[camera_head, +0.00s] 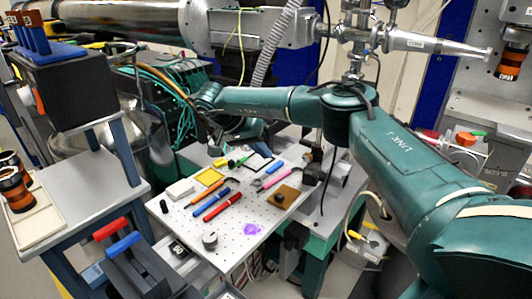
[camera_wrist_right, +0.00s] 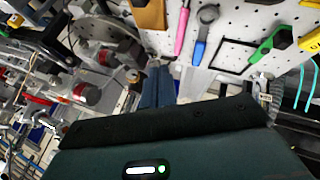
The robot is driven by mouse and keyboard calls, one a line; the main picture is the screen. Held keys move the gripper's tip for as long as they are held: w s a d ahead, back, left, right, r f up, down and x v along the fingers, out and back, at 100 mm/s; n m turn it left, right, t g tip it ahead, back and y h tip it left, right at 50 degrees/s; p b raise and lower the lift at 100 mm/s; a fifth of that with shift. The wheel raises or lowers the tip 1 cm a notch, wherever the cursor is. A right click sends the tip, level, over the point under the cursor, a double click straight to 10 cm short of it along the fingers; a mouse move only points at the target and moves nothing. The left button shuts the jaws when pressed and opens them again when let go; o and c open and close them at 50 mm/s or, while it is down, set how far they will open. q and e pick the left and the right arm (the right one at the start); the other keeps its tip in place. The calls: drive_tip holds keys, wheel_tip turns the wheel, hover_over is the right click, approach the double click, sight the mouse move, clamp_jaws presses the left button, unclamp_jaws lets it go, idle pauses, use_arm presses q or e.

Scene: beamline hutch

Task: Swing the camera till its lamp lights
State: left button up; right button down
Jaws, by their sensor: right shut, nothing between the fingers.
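No camera with a lit lamp can be made out for certain. An orange-and-black lens body (camera_head: 511,63) hangs at the upper right in the head view and may be a camera; no lamp shows on it. My right arm reaches across the back of the perforated board, and its gripper (camera_head: 218,138) is over the far left part, small and partly hidden. In the right wrist view the two blue-grey fingers (camera_wrist_right: 158,84) are together and empty, above the board's edge. My left gripper is not in view.
Metal beam pipes run above.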

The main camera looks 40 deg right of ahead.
drive_tip(key=x, duration=0.7)
drive_tip(key=shift+s+d+f, duration=0.1)
drive_tip(key=shift+d+f, duration=0.15)
drive_tip(key=shift+s+d+f+p, duration=0.1)
drive_tip(key=shift+s+d+p, duration=0.6)
drive_tip(key=shift+s+d, duration=0.4)
drive_tip(key=shift+s+d+f, duration=0.1)
drive_tip(key=shift+s+d, duration=0.05)
drive_tip(key=shift+s, duration=0.4)
